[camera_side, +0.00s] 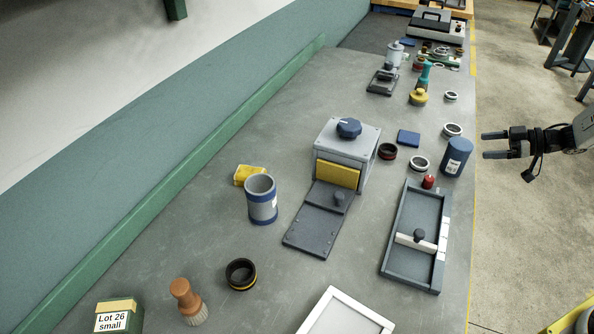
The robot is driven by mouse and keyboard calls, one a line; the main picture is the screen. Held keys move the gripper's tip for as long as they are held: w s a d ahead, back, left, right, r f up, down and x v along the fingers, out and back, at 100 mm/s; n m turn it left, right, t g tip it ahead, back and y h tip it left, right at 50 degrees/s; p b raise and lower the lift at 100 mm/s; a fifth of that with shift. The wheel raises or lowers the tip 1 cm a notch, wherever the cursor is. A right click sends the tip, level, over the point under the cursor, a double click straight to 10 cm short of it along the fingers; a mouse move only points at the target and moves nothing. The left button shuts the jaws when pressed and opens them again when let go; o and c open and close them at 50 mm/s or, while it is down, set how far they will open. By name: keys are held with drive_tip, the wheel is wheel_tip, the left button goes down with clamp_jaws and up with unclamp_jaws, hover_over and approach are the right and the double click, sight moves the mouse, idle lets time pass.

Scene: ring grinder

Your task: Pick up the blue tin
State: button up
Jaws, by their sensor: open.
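The blue tin (457,157) is a dark blue upright cylinder with a small white label. It stands near the right edge of the grey bench. My gripper (485,145) is just to the right of the tin in the picture, with its two fingers pointing left toward it. The fingers are open and empty, with a small gap showing between the fingertips and the tin. I cannot tell how their height compares with the tin's.
Close to the tin are pale rings (420,163), a dark ring (387,151), a blue block (408,138), a small red piece (428,181) and a grey tray (396,261). The grinder (347,150) and a grey-blue cup (261,204) stand left. Floor lies beyond the bench's right edge.

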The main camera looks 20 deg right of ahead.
sight(459, 147)
drive_tip(key=shift+w+a, duration=0.1)
drive_tip(key=shift+x, duration=3.85)
drive_tip(key=c, duration=1.2)
drive_tip(key=shift+o, duration=0.2)
drive_tip(key=shift+r, duration=0.1)
